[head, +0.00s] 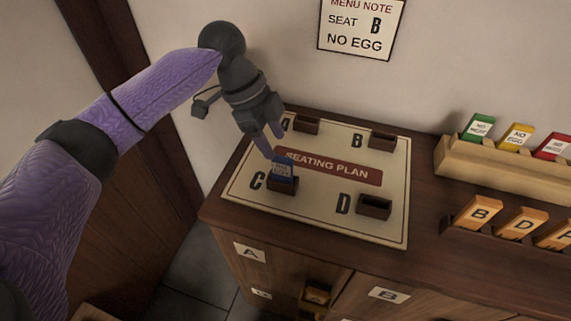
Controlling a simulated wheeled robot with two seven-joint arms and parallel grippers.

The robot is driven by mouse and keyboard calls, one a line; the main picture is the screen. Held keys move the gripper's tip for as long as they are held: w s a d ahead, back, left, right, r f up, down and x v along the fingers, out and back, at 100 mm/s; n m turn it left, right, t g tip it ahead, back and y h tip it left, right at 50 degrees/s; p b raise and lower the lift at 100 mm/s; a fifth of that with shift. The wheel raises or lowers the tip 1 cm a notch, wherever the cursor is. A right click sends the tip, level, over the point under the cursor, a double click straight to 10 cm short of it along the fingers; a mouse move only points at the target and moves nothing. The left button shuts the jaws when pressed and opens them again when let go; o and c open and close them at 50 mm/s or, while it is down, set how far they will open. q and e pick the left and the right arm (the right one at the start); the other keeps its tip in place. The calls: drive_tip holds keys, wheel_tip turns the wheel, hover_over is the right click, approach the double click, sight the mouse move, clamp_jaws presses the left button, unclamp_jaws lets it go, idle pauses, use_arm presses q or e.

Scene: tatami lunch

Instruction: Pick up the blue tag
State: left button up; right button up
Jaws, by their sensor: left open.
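The blue tag (281,171) stands upright in the small dark holder (283,186) beside the letter C on the seating plan board (330,222). It has a pale label whose text is too small to read. My left gripper (274,148) is open and points down just above and behind the tag. Its fingertips are close to the tag's top edge; I cannot tell whether they touch it. My right gripper is not in view.
The holders at A (306,125), B (382,142) and D (374,206) look empty. At right, a wooden rack (500,168) holds green, yellow and red tags. Orange lettered tags (478,213) stand in front. A menu note (361,27) on the wall reads seat B, no egg.

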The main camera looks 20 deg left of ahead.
sight(292, 181)
use_arm(q)
drive_tip(key=x, duration=0.5)
drive_tip(key=b+x, duration=0.1)
drive_tip(key=x, duration=0.1)
drive_tip(key=shift+s+d+f, duration=0.15)
drive_tip(key=shift+s, duration=0.2)
clamp_jaws()
